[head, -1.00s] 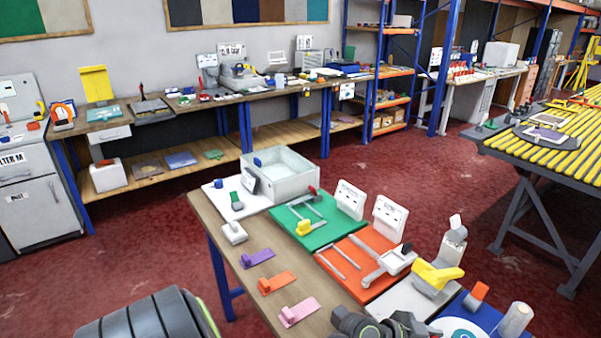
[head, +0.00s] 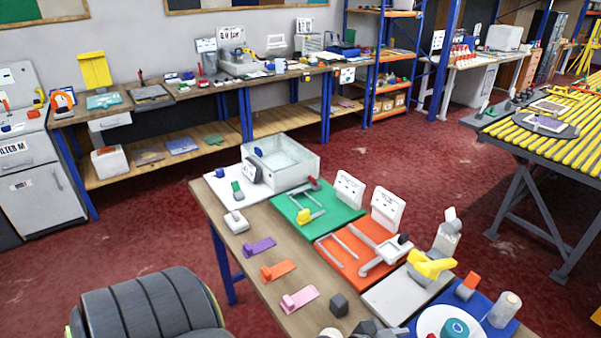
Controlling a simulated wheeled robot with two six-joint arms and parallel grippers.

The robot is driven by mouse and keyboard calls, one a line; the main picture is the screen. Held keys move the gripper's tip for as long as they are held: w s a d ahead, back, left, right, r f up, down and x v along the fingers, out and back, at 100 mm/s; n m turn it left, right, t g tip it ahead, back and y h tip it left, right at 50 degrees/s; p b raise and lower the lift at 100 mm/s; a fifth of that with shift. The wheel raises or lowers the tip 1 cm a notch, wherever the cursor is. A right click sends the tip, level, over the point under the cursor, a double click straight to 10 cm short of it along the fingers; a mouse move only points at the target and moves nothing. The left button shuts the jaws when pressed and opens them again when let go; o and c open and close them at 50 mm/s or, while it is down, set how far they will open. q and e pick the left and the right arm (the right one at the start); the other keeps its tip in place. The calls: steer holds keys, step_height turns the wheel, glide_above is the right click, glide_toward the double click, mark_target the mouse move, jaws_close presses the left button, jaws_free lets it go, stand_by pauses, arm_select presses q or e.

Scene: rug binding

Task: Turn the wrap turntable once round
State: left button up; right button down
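A dark round disc (head: 546,131) lies flat on the yellow roller table at the right, with a flat pale and purple piece (head: 545,123) on it; it looks like the wrap turntable. A white round plate (head: 450,325) with a teal roll (head: 455,330) on it sits on a blue mat at the bottom right, partly cut off. Dark grey parts at the bottom edge look like part of my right arm, and its fingers cannot be made out. My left gripper is out of view. Nothing of mine is near the dark disc.
A wooden bench (head: 262,297) stands in front with a clear bin (head: 281,165), a green mat (head: 340,222), an orange mat (head: 335,262) and coloured clamps. The roller table (head: 575,160) stands apart at the right. Red floor (head: 440,170) lies open between them.

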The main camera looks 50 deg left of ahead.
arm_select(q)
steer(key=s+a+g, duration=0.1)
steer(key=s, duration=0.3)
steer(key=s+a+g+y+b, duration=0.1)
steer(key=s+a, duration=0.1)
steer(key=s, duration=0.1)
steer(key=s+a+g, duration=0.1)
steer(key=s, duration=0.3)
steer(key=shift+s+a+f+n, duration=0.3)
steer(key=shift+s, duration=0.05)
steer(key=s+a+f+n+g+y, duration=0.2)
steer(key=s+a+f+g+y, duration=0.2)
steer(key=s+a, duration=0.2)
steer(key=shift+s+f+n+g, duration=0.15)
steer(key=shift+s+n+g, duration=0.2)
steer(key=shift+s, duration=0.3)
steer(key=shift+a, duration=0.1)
